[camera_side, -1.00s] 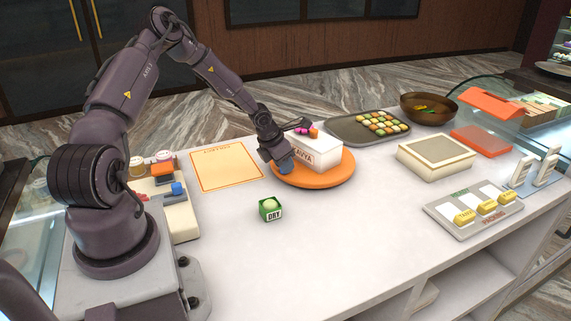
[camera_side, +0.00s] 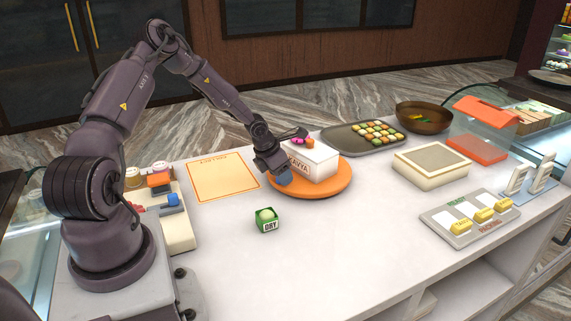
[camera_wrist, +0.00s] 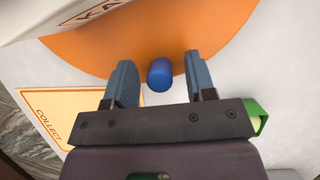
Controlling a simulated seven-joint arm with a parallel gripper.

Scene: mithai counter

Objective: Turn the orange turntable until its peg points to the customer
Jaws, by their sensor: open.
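The orange turntable (camera_side: 335,187) lies on the counter and carries a white box (camera_side: 318,162) with a name label and small pink and orange items on top. The turntable also fills the upper part of the wrist view (camera_wrist: 225,30). A blue peg (camera_wrist: 159,75) stands near the turntable's rim, on the side toward my arm. My gripper (camera_wrist: 158,80) is open, with one finger on each side of the peg and a visible gap to both. In the side view my gripper (camera_side: 280,178) is low at the turntable's left edge and hides the peg.
An orange-bordered sheet (camera_side: 222,177) lies left of the turntable. A green DRY cube (camera_side: 266,220) stands in front of it. A sweets tray (camera_side: 345,138), a bowl (camera_side: 423,118) and a cream box (camera_side: 434,165) are behind and right.

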